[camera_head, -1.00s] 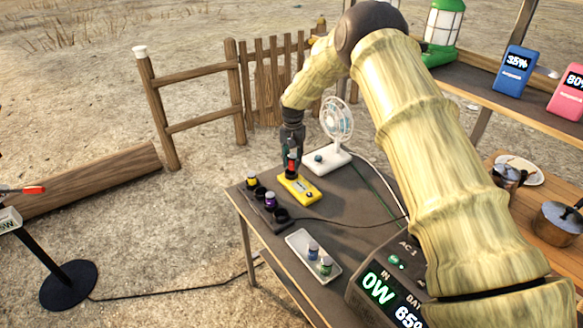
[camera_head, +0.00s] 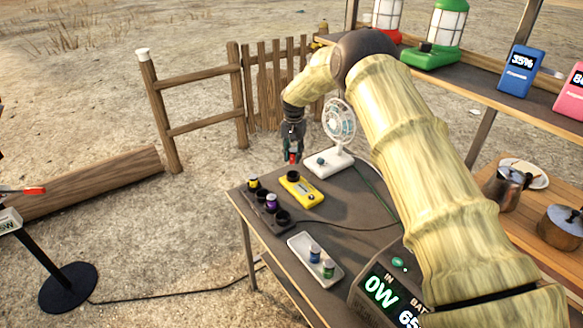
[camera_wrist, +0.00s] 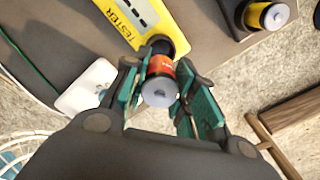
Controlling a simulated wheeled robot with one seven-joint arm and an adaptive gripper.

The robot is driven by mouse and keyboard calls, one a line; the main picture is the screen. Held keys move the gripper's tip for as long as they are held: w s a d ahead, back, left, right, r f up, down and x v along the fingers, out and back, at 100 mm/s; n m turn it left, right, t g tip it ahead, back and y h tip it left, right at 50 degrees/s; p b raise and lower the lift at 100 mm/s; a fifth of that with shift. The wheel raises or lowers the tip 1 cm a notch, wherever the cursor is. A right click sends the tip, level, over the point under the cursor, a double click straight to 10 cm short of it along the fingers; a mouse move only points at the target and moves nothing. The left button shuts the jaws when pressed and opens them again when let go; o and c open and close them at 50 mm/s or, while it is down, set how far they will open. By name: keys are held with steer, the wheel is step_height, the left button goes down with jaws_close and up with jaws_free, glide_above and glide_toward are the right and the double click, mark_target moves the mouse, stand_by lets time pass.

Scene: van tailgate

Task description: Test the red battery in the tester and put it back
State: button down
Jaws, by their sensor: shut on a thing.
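My gripper (camera_head: 292,154) is shut on the red battery (camera_wrist: 161,68) and holds it upright above the table. In the wrist view the battery sits between the green finger pads, its grey end facing the camera. The yellow tester (camera_head: 303,191) lies on the table below, with its dark round socket (camera_head: 293,176) showing. The word TESTER reads on its yellow body (camera_wrist: 120,18) in the wrist view. A dark battery rack (camera_head: 264,214) stands left of the tester with a yellow battery (camera_head: 252,183) and a purple battery (camera_head: 271,201) in it; other cups look empty.
A white tray (camera_head: 301,246) holds a blue battery (camera_head: 315,253) and a green battery (camera_head: 328,267) near the front. A white fan (camera_head: 339,122) stands behind the tester. A power station (camera_head: 384,290) with a display is at the front right. Cables cross the table.

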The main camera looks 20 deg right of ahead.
mark_target(293, 163)
steer(key=shift+f, duration=0.15)
steer(key=shift+f+b, duration=0.85)
steer(key=shift+f, duration=1.25)
steer(key=shift+f+b, duration=0.6)
steer(key=shift+f, duration=0.75)
steer(key=shift+s+f, duration=0.1)
steer(key=shift+f, duration=0.15)
steer(key=c, duration=1.1)
jaws_free()
steer(key=shift+f, duration=0.1)
step_height(293, 163, up, 12)
steer(key=shift+r, duration=0.1)
